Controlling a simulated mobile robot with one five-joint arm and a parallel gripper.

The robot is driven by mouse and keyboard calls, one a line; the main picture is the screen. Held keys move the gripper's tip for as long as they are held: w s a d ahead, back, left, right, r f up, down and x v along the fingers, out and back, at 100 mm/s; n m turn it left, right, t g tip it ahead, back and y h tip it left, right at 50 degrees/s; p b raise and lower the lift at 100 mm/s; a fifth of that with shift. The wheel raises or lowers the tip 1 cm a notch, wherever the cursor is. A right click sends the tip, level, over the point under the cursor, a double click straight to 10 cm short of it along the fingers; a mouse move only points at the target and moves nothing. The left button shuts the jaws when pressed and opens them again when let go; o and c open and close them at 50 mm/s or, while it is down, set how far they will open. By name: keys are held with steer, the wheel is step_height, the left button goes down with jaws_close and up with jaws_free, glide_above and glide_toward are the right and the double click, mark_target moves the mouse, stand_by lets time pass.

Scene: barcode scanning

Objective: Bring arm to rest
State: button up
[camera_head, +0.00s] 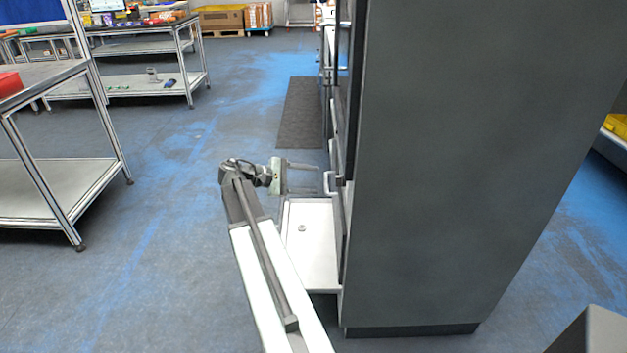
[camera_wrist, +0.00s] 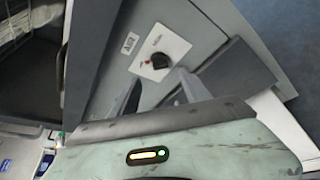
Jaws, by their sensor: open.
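My arm (camera_head: 262,262) stretches forward from the bottom of the head view, beside the tall dark grey cabinet (camera_head: 470,160). My gripper (camera_head: 317,180) is open at its end, with its two fingers pointing right toward the cabinet front. Nothing shows between the fingers. In the wrist view the gripper (camera_wrist: 158,88) has its fingers spread in front of a grey panel with a black knob (camera_wrist: 160,60) on a white plate. Whether the fingers touch the panel cannot be told.
A white flat surface (camera_head: 313,250) juts from the cabinet front below the gripper, with a small object (camera_head: 302,228) on it. Handles (camera_head: 331,184) line the cabinet front. Metal workbenches (camera_head: 45,185) stand left. A dark mat (camera_head: 300,115) lies beyond. The blue-grey floor left of my arm is clear.

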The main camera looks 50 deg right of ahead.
steer(key=w+a+f+n+t, duration=0.25)
steer(key=w+a, duration=0.35)
steer(key=a, duration=0.4)
steer(key=w+a+f+n+t, duration=0.1)
steer(key=w+a+f+t, duration=0.3)
steer(key=a, duration=0.6)
steer(key=a+f+m+t+y, duration=0.1)
steer(key=a+f+y, duration=0.3)
steer(key=a, duration=0.7)
steer(key=a+f+m+t+y, duration=0.1)
steer(key=a+f+m+y, duration=0.2)
steer(key=a, duration=0.7)
steer(key=a+f+t+y, duration=0.1)
steer(key=a+f+y, duration=0.35)
steer(key=a, duration=0.65)
step_height(320, 180, up, 30)
steer(key=w+p, duration=0.1)
steer(key=p, duration=2.7)
steer(key=shift+f+p, duration=0.25)
steer(key=shift+p, duration=0.1)
steer(key=shift+m, duration=0.25)
